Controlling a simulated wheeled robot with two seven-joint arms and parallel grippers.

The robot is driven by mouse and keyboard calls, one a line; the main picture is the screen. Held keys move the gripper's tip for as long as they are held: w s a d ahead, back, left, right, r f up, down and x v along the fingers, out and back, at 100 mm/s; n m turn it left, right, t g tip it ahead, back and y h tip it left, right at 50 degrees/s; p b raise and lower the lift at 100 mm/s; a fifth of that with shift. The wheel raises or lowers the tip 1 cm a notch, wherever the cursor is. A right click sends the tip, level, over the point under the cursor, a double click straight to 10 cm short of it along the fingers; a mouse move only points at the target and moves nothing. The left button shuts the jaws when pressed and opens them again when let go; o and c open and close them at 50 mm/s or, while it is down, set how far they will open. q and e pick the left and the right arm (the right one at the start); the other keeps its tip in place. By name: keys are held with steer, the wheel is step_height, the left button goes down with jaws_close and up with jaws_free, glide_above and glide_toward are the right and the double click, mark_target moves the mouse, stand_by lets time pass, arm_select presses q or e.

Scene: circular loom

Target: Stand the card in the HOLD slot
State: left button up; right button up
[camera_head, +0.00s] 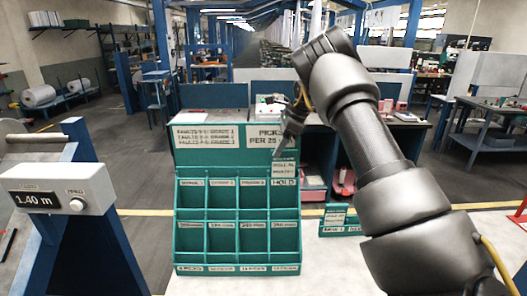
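The green rack (239,232) stands on the pale table in the middle, with rows of open slots and small white labels. The HOLD label (284,182) is on the right column of its top row. A small green card with printed lines (286,169) shows upright just above that label, in front of the rack's back board. How deep its lower edge sits is hidden. My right gripper (279,153) points down at the card's top edge, at its upper left. The fingers are small and dark, so their gap and grip cannot be made out. My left gripper is out of view.
A small green holder with labels (341,221) stands right of the rack, partly behind my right arm. A grey box with a 1.40 m display (58,197) stands at left. The pale table (330,262) is bare in front of the holder.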

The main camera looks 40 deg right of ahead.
steer(key=shift+s+d, duration=0.15)
steer(key=v, duration=1)
steer(key=shift+r+p, duration=0.35)
steer(key=shift+p, duration=0.1)
steer(key=shift+s+d, duration=0.1)
steer(key=shift+s, duration=0.05)
